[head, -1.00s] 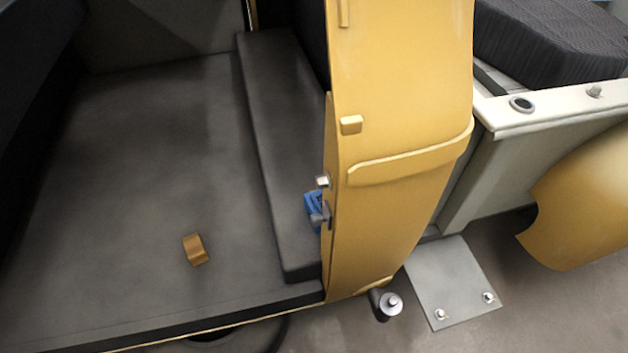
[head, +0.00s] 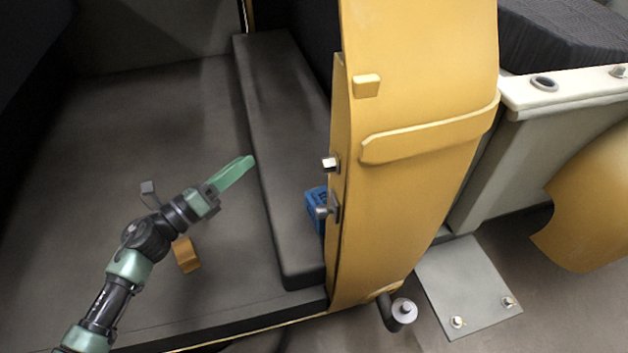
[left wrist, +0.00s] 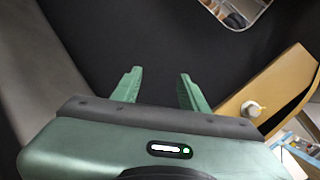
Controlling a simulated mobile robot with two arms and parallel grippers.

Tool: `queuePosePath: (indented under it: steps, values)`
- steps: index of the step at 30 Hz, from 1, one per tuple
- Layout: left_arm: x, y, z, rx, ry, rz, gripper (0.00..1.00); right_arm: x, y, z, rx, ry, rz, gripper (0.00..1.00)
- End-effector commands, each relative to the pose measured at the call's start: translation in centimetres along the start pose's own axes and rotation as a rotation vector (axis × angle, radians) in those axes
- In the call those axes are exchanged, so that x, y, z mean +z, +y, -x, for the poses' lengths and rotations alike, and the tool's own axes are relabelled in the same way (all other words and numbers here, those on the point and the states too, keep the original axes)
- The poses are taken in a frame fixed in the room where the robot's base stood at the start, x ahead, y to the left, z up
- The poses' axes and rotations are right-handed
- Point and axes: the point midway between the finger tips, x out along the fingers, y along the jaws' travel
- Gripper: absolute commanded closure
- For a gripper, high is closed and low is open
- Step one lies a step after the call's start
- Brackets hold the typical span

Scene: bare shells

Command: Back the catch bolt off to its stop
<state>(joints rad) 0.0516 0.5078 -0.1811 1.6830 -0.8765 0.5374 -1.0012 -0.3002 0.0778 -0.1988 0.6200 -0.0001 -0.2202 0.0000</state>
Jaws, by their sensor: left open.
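The yellow door panel (head: 415,200) stands upright at the centre of the head view. A small silver bolt (head: 331,163) sticks out from its left edge, and below it is a grey catch fitting (head: 330,208) with a short stem. Which of them is the catch bolt I cannot tell for certain. My left gripper (head: 240,170) is left of the panel, clear of both fittings. In the left wrist view its green fingers (left wrist: 160,88) are apart with nothing between them. A pale bolt head (left wrist: 252,109) on the yellow panel shows there, right of the fingers.
A blue object (head: 316,205) sits behind the catch fitting, partly hidden. A brown block (head: 186,255) lies on the grey floor, partly behind my left arm. A dark raised sill (head: 275,130) runs beside the panel. A grey plate with bolts (head: 465,285) lies at lower right.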

Motion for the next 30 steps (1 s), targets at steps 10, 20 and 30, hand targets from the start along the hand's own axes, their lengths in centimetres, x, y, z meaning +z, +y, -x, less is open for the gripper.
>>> queuePosePath:
  steps: [10,20,30]
  values:
    - [-1.7,-17.0,1.0,-0.511,0.195,-1.119,0.57,0.2,-0.5,-4.2,-0.005,0.003,-0.001,0.64]
    - [-3.0,-19.0,-2.4,-0.526,0.197,-1.155,0.57,0.1,0.1,-1.9,0.002,0.001,0.003,0.64]
    - [-4.7,-19.7,-5.5,-0.524,0.198,-1.154,0.57,0.1,0.3,-0.6,0.004,0.000,0.003,0.64]
